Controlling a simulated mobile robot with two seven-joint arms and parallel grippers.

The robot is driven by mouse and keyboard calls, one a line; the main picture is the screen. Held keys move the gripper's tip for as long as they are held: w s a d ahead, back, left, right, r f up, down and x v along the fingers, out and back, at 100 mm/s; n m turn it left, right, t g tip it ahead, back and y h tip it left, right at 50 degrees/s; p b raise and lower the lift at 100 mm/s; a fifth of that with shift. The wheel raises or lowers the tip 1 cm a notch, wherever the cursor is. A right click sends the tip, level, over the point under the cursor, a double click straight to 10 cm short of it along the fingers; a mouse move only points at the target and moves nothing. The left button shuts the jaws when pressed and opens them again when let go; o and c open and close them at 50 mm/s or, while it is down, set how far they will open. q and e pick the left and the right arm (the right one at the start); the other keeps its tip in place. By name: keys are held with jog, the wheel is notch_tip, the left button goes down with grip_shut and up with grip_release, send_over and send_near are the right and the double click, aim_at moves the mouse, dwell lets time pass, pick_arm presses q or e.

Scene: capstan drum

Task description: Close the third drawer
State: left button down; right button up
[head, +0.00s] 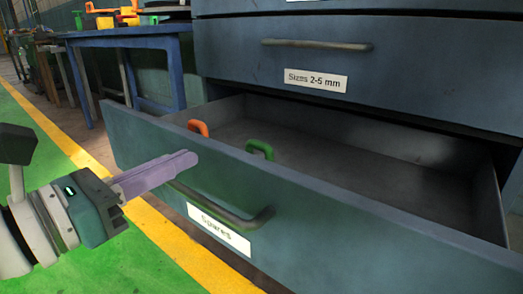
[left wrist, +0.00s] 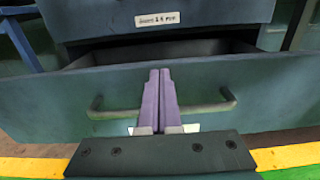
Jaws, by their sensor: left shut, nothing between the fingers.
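The open drawer (head: 330,222) is blue-grey, with a bar handle (head: 222,208) and a label reading "Spares" (head: 218,230). It is pulled well out of the cabinet. An orange handle-shaped item (head: 198,128) and a green one (head: 260,148) show inside it near the front. My left gripper (head: 190,156) is shut and empty, its purple fingers pointing at the drawer front near the handle's left end. In the left wrist view the fingers (left wrist: 160,78) overlap the middle of the drawer front (left wrist: 265,85); I cannot tell whether they touch it. My right gripper is not in view.
Above is a closed drawer (head: 420,70) labelled "Sizes 2-5 mm". A blue table (head: 130,42) with orange, purple and yellow items stands at the back left. The floor is green with a yellow stripe (head: 165,232); it is clear in front of the drawer.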

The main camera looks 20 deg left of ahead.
aim_at(210, 148)
pick_arm(q)
jog(key=shift+x, duration=1.35)
jog(key=shift+w+d, duration=0.1)
jog(key=shift+w, duration=0.05)
